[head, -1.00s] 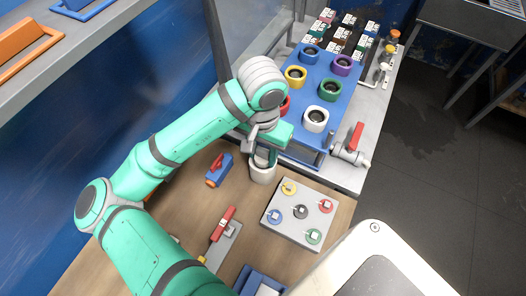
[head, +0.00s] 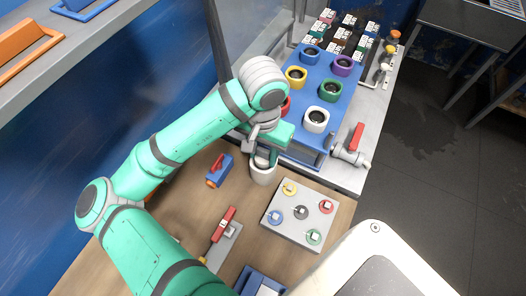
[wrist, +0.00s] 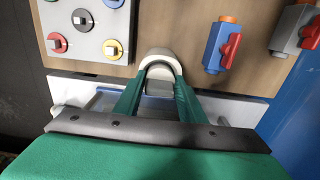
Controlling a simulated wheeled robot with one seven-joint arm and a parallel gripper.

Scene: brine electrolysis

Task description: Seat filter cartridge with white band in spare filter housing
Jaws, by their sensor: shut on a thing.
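My gripper (head: 265,157) points down and is shut on the filter cartridge, which is mostly hidden by the fingers. In the wrist view, a pale grey piece of the cartridge (wrist: 160,87) shows between the green fingers. Its white band cannot be made out. A white cup-shaped housing (head: 263,176), which looks like the spare filter housing, stands upright on the wooden table just below my gripper. In the wrist view its rounded rim (wrist: 158,53) curves around the far side of the fingertips. How deep the cartridge sits in it cannot be told.
A blue block (head: 316,91) with several coloured ring sockets stands just behind my gripper. A red-handled valve (head: 353,139) is at its right. A grey panel (head: 283,228) with coloured knobs lies in front right. A blue valve with red handle (head: 220,172) sits left of the housing.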

